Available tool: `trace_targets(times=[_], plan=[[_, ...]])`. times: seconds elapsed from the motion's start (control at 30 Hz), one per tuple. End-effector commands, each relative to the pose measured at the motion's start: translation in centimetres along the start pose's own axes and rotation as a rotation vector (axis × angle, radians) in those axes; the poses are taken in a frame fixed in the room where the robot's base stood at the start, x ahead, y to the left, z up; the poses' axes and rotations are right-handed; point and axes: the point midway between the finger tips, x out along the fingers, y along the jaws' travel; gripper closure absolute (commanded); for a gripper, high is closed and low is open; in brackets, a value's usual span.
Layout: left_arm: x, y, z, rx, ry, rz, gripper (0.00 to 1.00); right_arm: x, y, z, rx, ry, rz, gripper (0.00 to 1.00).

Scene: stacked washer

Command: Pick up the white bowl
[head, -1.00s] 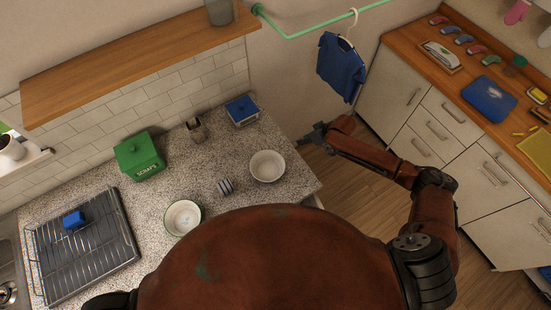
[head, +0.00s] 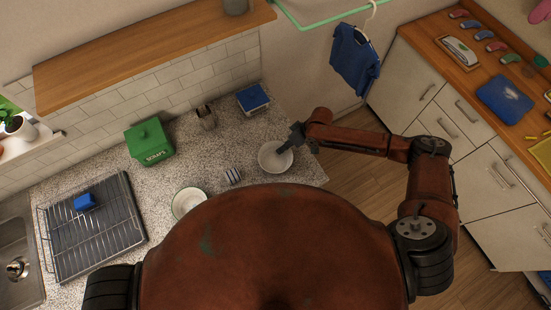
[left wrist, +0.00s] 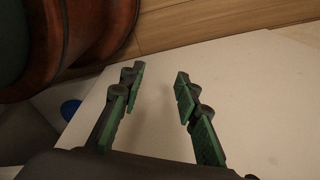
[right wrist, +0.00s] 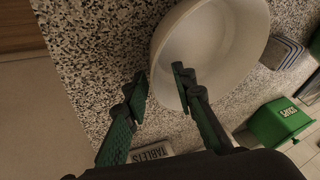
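The white bowl (head: 273,161) stands upright on the speckled counter near its right edge. It also shows large in the right wrist view (right wrist: 222,40), empty. My right gripper (head: 291,143) is over the bowl's right rim. In the right wrist view my right gripper (right wrist: 158,82) is open, with one finger over the inside of the bowl and the other outside, the rim between them. I cannot tell if either finger touches it. My left gripper (left wrist: 158,75) is open and empty in the left wrist view, away from the bowl. A second, green-rimmed bowl (head: 187,202) stands to the left.
A small striped item (head: 233,175) lies just left of the white bowl. A green box (head: 150,144), a dark holder (head: 207,117) and a blue-lidded box (head: 252,98) stand at the back. A dish rack (head: 95,228) is at the left.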

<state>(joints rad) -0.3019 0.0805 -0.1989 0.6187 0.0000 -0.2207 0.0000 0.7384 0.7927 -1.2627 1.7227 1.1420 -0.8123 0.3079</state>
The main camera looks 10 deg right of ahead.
Motion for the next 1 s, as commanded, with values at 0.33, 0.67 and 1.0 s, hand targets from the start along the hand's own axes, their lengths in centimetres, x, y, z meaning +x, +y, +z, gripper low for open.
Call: trace_targets(times=[0.33,0.67,1.0], plan=[[-0.02,-0.06,-0.89,0.002,0.012,0.0,0.7,0.46,-0.02,-0.07,-0.003,0.0,0.0,0.8],[-0.03,0.01,-0.28,0.001,0.004,0.0,0.7,0.44,-0.04,-0.11,-0.003,0.0,0.0,1.0],[-0.03,0.04,-0.22,0.002,0.003,0.001,0.7,0.43,-0.03,-0.12,-0.003,0.0,0.0,1.0]])
